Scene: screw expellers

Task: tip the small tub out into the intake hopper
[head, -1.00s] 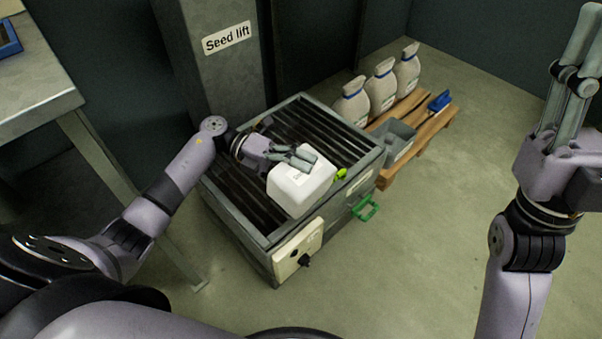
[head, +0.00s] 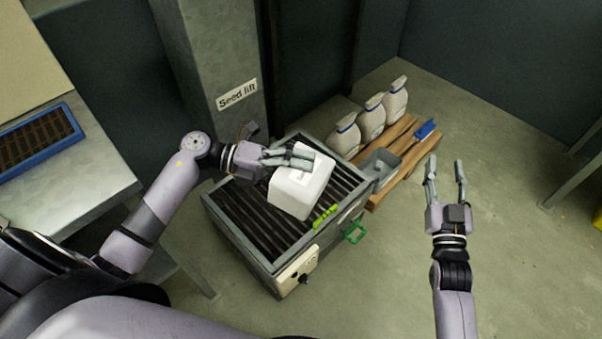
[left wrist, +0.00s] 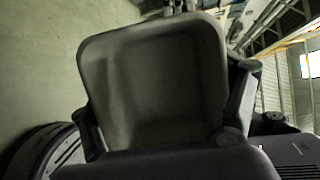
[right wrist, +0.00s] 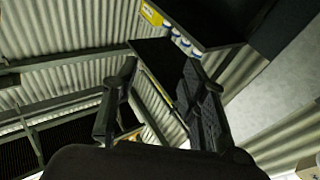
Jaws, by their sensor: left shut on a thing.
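The small white tub (head: 300,190) hangs over the grate of the intake hopper (head: 262,222), a grey box with dark slats. My left gripper (head: 298,158) is shut on the tub at its upper side. The tub is tipped over; in the head view I see its outer walls and a label, but not its mouth. The left wrist view looks into the tub (left wrist: 160,85), and I see only bare pale walls and floor inside. What lies on the slats under the tub is hidden. My right gripper (head: 446,170) is open and empty, away to the right.
A grey column marked "Seed lift" (head: 215,60) stands behind the hopper. Several white bags (head: 371,118), a grey bin (head: 380,165) and a blue scoop (head: 426,130) sit on a pallet. A metal table (head: 75,200) with a blue-rimmed tray (head: 40,140) stands left.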

